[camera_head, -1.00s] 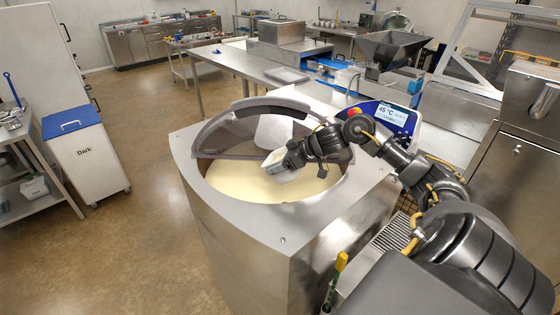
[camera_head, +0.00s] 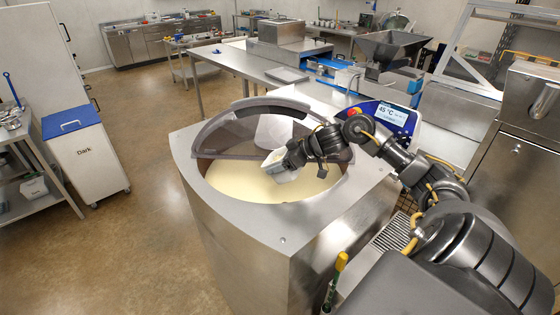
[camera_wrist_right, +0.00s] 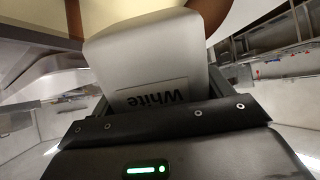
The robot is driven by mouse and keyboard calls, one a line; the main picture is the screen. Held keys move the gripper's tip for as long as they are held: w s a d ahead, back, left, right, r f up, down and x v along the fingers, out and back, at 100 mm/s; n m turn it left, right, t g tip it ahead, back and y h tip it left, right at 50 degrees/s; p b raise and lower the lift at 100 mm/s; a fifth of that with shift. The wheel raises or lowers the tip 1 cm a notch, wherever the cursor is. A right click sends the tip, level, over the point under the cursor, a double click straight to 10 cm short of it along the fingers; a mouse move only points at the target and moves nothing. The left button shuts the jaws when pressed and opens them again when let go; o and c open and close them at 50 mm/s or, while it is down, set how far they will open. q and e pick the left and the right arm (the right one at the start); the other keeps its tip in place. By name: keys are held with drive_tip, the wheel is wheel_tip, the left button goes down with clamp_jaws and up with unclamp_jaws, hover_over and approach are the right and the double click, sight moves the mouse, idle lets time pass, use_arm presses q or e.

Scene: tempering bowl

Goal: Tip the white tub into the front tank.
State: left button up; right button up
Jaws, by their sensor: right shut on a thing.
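The front tank (camera_head: 235,225) is a steel vessel with a round opening, filled with pale cream liquid (camera_head: 255,188). Its dark see-through lid (camera_head: 235,132) stands raised at the back. My right gripper (camera_head: 293,160) is over the opening and shut on the white tub (camera_head: 277,168). The tub is tilted over the liquid; its mouth and contents are hidden. In the right wrist view the tub (camera_wrist_right: 140,55) fills the upper middle, with the word "White" upside down. My left gripper is not in view.
A control screen (camera_head: 393,115) reading 45 °C sits at the tank's back right, beside a red button. A white bin marked "Dark" (camera_head: 88,160) with a blue lid stands at the left. The floor (camera_head: 130,250) left of the tank is clear.

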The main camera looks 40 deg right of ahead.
drive_tip(key=shift+r, duration=0.1)
drive_tip(key=shift+w+g, duration=0.1)
drive_tip(key=shift+g, duration=0.4)
drive_tip(key=shift+g+h, duration=0.4)
drive_tip(key=shift+g, duration=0.1)
idle(1.1)
drive_tip(key=shift+w+a+f+g+h, duration=0.1)
drive_tip(key=shift+w+f+g+h, duration=0.1)
drive_tip(key=shift+g, duration=0.25)
drive_tip(key=shift+w+a+f+g+h, duration=0.1)
drive_tip(key=shift+g+h, duration=0.1)
drive_tip(key=shift+g, duration=0.25)
drive_tip(key=shift+s, duration=0.1)
drive_tip(key=shift+s+d, duration=0.1)
drive_tip(key=shift+w+g+h, duration=0.2)
drive_tip(key=shift+g+h, duration=0.1)
drive_tip(key=shift+g, duration=0.2)
idle(0.5)
